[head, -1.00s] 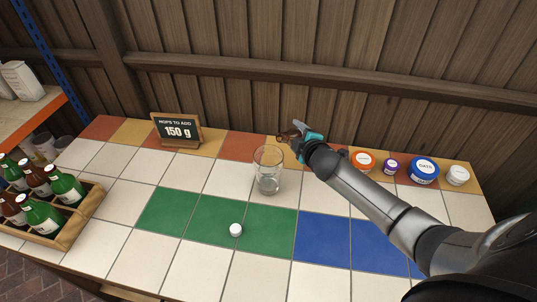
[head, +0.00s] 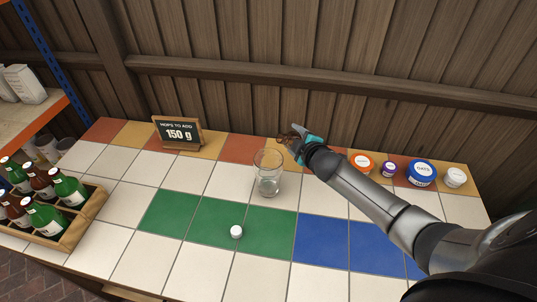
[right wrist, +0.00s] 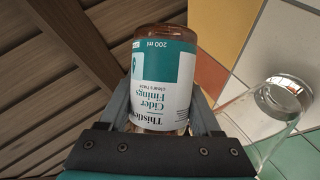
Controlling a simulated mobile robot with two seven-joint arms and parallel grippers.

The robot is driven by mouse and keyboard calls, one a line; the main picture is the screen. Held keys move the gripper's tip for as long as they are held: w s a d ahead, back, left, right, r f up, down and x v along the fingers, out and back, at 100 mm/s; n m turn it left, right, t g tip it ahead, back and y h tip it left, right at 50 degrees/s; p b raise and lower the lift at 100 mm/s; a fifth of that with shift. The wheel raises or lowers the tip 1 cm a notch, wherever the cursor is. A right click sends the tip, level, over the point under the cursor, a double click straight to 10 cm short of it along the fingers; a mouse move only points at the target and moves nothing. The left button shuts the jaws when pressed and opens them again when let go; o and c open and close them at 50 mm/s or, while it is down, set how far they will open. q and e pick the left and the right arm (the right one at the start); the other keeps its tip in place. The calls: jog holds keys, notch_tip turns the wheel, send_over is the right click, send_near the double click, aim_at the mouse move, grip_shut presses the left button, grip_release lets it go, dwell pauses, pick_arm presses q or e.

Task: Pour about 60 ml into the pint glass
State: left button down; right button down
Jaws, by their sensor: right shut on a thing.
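The clear pint glass (head: 268,183) stands upright on the pale tiles near the back of the counter. It also shows at the right of the right wrist view (right wrist: 284,98). I cannot tell whether it holds any liquid. My right gripper (head: 299,143) is shut on a brown bottle (right wrist: 165,60) with a white and teal label reading "Cider Finings" and "200 ml". The bottle is held tilted just behind and right of the glass's rim. Its mouth is not clear, and I see no stream. A small white cap (head: 236,232) lies on the green tiles. My left gripper is not in view.
A "150 g" hops sign (head: 178,132) stands at the back left. A wooden crate (head: 78,232) of several bottles is at the left. Lidded tubs, including a blue one (head: 422,173), line the back right behind my arm. The front tiles are clear.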

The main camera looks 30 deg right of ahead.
aim_at(295, 133)
jog(key=shift+a+r+m+y+p, duration=0.3)
jog(key=shift+r+p, duration=0.35)
jog(key=shift+p, duration=0.3)
jog(key=shift+a+r+m+y+p, duration=0.2)
jog(key=shift+r+m+y+p, duration=0.1)
jog(key=shift+r+p, duration=0.5)
jog(key=shift+a+r+m+y+p, duration=0.1)
jog(key=shift+a+m+y+p, duration=0.1)
jog(key=shift+m+y+p, duration=0.45)
jog(key=f+m+y+b, duration=0.1)
jog(key=f+b, duration=0.2)
jog(key=b, duration=0.1)
jog(key=f+m+b, duration=0.1)
jog(key=f+b, duration=0.2)
jog(key=b, duration=0.2)
jog(key=f+m+y+b, duration=0.1)
jog(key=f+b, duration=0.3)
jog(key=shift+w+d+y+b, duration=0.15)
jog(key=shift+d+y+b, duration=0.2)
jog(key=shift+f+b, duration=0.1)
jog(key=shift+b, duration=0.25)
jog(key=shift+d+m+y+b, duration=0.15)
jog(key=shift+m+y+b, duration=0.35)
jog(key=shift+b, duration=0.5)
jog(key=shift+m, duration=0.25)
